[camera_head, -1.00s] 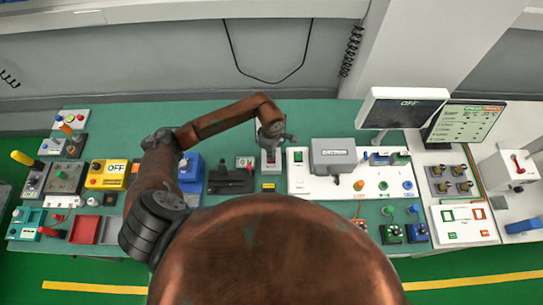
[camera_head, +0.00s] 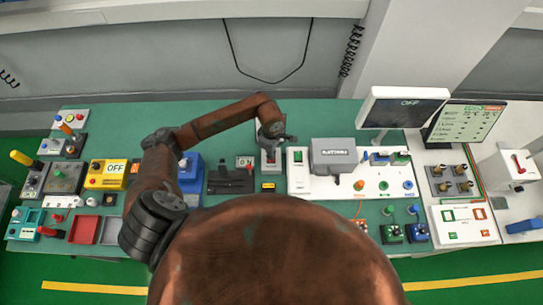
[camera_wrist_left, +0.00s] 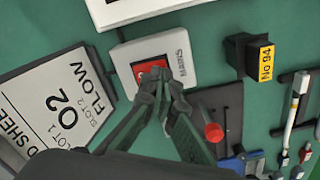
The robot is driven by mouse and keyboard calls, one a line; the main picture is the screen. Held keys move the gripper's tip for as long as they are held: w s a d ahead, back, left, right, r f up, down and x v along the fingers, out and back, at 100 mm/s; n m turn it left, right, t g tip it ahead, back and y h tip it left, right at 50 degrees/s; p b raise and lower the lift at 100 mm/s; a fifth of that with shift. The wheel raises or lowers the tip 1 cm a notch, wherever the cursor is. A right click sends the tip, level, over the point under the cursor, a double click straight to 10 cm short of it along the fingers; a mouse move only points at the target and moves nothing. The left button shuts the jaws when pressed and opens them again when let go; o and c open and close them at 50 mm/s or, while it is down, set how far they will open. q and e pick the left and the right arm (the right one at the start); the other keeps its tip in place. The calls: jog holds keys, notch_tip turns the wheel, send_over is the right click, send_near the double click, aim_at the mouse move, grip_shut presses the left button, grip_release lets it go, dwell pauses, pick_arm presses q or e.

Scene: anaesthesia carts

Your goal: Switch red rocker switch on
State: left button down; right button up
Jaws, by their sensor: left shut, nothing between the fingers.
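The red rocker switch (camera_wrist_left: 150,70) is set in a white housing (camera_wrist_left: 182,52) labelled MAINS. In the head view the white housing (camera_head: 271,166) shows on the green bench, with my left gripper (camera_head: 272,143) over it. In the left wrist view my left gripper (camera_wrist_left: 161,80) is shut and empty. Its fingertips overlap the lower right part of the red rocker; whether they touch it I cannot tell. The fingers hide part of the rocker, so its position is unclear. My right gripper is not in view.
A black block labelled No 94 (camera_wrist_left: 240,55) and a dark panel with a red knob (camera_wrist_left: 213,132) lie to the right in the wrist view. A white O2 flow sheet (camera_wrist_left: 50,95) is at left.

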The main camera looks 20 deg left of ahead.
pick_arm(q)
jog(key=shift+f+b, duration=0.75)
jog(key=shift+f, duration=0.15)
dwell(0.3)
jog(key=shift+r+p, duration=1.5)
jog(key=shift+r, duration=2.05)
